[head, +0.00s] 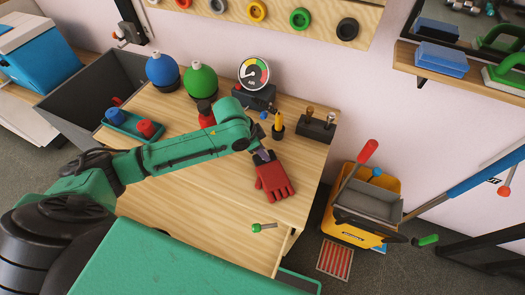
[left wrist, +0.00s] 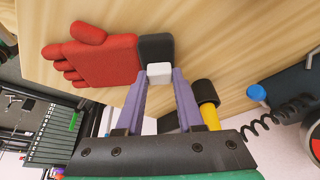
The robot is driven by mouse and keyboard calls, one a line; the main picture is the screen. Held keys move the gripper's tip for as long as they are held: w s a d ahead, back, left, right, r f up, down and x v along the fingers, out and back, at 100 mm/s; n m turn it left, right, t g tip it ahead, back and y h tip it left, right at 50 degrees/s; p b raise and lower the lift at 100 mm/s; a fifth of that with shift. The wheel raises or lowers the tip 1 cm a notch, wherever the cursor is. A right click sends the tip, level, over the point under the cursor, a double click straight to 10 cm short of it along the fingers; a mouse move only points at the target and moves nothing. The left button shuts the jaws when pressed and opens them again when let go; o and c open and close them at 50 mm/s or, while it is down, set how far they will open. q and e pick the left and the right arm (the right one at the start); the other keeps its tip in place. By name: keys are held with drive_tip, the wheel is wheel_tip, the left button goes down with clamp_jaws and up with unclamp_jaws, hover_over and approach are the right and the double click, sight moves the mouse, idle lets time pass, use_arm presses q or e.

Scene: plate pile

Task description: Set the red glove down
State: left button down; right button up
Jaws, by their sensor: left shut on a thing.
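The red glove (head: 273,178), with a black cuff, shows over the right part of the wooden tabletop (head: 200,225) in the head view, fingers toward the lower right. In the left wrist view the glove (left wrist: 105,60) lies to the left with its fingers pointing left. My left gripper (head: 263,156) is at the cuff end. Its purple fingers (left wrist: 160,80) are closed on a small white piece at the black cuff (left wrist: 157,47). I cannot tell whether the glove touches the wood. My right gripper is not in view.
A yellow-and-black tool (head: 278,124) stands close behind the gripper. A small rack (head: 317,127), a gauge (head: 254,75), and blue and green round bottles (head: 201,83) stand farther back. The tabletop's front middle is clear. A yellow bucket (head: 362,205) stands beyond its right edge.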

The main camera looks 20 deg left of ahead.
use_arm(q)
drive_tip(key=c, duration=0.5)
unclamp_jaws()
drive_tip(key=p+v, duration=0.2)
drive_tip(key=v, duration=1)
drive_tip(key=shift+r, duration=0.15)
